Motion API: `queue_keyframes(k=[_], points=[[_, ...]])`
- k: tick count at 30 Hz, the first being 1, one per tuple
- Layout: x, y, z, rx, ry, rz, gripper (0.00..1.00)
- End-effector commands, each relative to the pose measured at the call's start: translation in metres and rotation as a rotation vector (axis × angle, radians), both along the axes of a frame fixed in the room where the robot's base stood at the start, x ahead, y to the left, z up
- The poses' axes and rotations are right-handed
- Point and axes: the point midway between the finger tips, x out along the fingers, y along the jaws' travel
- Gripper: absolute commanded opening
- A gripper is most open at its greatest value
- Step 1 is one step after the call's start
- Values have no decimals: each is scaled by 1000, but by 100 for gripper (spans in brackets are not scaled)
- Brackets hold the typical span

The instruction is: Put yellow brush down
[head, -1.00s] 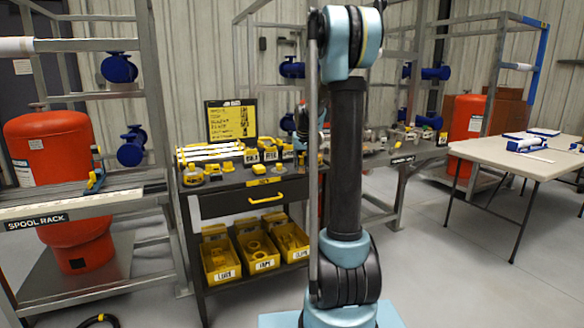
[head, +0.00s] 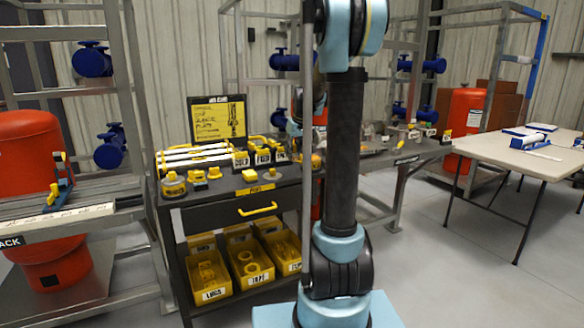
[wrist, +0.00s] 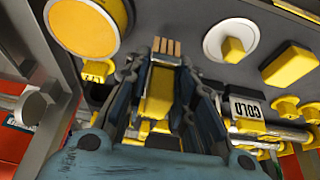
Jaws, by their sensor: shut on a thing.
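In the wrist view my gripper (wrist: 170,100) has its blue-grey fingers shut on a yellow brush (wrist: 160,88). The brush's tan bristles (wrist: 166,46) stick out past the fingertips. Yellow items and dark surfaces show behind the brush; I cannot tell whether it touches anything. In the head view my arm's upright link hides most of the gripper, and I cannot make out the brush there. The black tool cart (head: 228,217) stands left of my arm, with yellow items on its top.
The cart top holds a yellow jar (head: 173,186), small yellow pieces and labelled blocks, including a COLD block (wrist: 246,108). Yellow bins (head: 251,262) sit below. A pale table (head: 500,158) stands at right.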

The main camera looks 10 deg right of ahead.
Motion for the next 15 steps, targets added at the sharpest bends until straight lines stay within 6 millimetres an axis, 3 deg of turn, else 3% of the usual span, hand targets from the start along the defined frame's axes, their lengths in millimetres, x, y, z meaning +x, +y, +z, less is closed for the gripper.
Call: queue_keyframes(k=[15], points=[[0,2,-53,0,0,2,0]])
